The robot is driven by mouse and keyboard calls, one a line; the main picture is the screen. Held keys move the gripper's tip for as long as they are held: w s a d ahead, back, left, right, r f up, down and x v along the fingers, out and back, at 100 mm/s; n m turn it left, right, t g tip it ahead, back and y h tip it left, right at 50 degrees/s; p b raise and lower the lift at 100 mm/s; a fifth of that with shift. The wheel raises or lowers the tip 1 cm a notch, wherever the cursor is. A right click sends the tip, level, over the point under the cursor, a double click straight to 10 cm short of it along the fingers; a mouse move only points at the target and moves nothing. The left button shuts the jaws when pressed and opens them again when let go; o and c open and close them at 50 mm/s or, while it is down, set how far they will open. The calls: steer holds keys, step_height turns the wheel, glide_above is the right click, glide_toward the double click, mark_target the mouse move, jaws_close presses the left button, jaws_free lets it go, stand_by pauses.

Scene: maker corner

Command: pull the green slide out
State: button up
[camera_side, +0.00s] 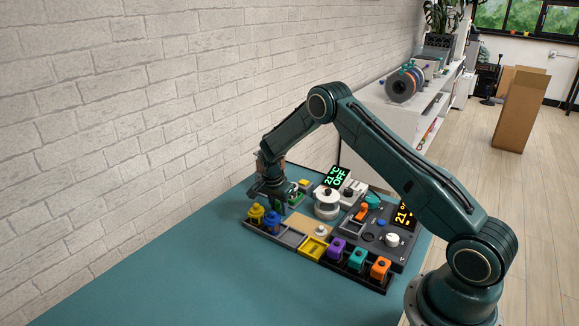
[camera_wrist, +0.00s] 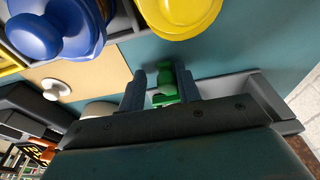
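The green slide's handle (camera_wrist: 166,80) shows in the wrist view between the two fingers of my gripper (camera_wrist: 165,88). The fingers stand apart on either side of it, and narrow gaps seem to show beside its upper part. I see no clear grip on it. In the side view my gripper (camera_side: 279,198) is low over the far left of the board, and a green part (camera_side: 296,199) shows just to its right. The slide's lower part and its track are mostly hidden behind the gripper body.
A blue knob (camera_wrist: 50,32) and a yellow knob (camera_wrist: 180,14) stand close to the gripper. A white round knob (camera_wrist: 56,90) sits on a tan panel. Purple (camera_side: 336,249), teal (camera_side: 357,259) and orange (camera_side: 380,268) pieces line the front edge. The teal table (camera_side: 170,270) is clear at left.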

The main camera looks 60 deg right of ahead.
steer(key=shift+w, duration=0.2)
stand_by(0.5)
steer(key=shift+r, duration=3.5)
steer(key=shift+a+r, duration=0.2)
steer(key=shift+r, duration=0.3)
steer(key=s+a+r+n+t, duration=0.1)
steer(key=s+a+r+n, duration=0.25)
steer(key=r, duration=0.45)
steer(key=s+a+r+n+t, duration=0.1)
steer(key=s+a+r+n, duration=0.1)
steer(key=s+a+r, duration=0.45)
steer(key=s+a+r+n+t, duration=0.1)
steer(key=s+r+n, duration=0.2)
steer(key=r, duration=0.7)
steer(key=s+a+n+t, duration=0.1)
steer(key=s+a+n, duration=0.1)
steer(key=s, duration=0.6)
steer(key=s+a+r+n+y, duration=0.1)
steer(key=s+a+n, duration=0.2)
steer(key=s, duration=0.4)
steer(key=s+a+r+n+t+y, duration=0.1)
steer(key=s+a+n, duration=0.2)
steer(key=s, duration=0.5)
steer(key=shift+s+r+n+t, duration=0.15)
steer(key=shift+s+n+t, duration=0.2)
steer(key=shift+n, duration=0.4)
